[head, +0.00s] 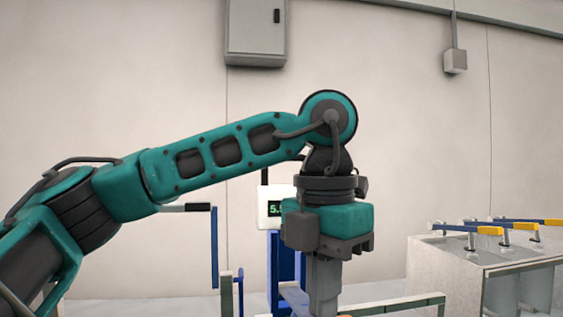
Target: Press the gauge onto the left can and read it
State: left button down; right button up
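My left arm comes in from the left and its gripper (323,288) points straight down at the lower middle of the head view. Its fingers overlap from this side and run to the bottom edge, so I cannot tell whether they are open or hold anything. A white display box (263,222) with green digits stands behind the gripper. A "5" and a point show, and the rest is hidden by my gripper. I cannot make out the gauge or the left can. My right gripper is not in view.
A blue post (214,247) with a dark handle stands left of the display. A pale rail (400,304) lies low, right of the gripper. A grey metal cabinet (455,264) with several yellow-ended levers stands at the right. A wall box (255,35) hangs high behind.

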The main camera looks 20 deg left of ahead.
pick_arm(q)
notch_tip(320, 180, up, 3)
jog(key=shift+w+a+r+p, duration=0.1)
jog(key=shift+w+r+p, duration=0.1)
jog(key=shift+p, duration=0.85)
notch_tip(320, 180, up, 6)
jog(key=p, duration=0.5)
jog(key=shift+w+a, duration=0.3)
jog(key=shift+w, duration=0.05)
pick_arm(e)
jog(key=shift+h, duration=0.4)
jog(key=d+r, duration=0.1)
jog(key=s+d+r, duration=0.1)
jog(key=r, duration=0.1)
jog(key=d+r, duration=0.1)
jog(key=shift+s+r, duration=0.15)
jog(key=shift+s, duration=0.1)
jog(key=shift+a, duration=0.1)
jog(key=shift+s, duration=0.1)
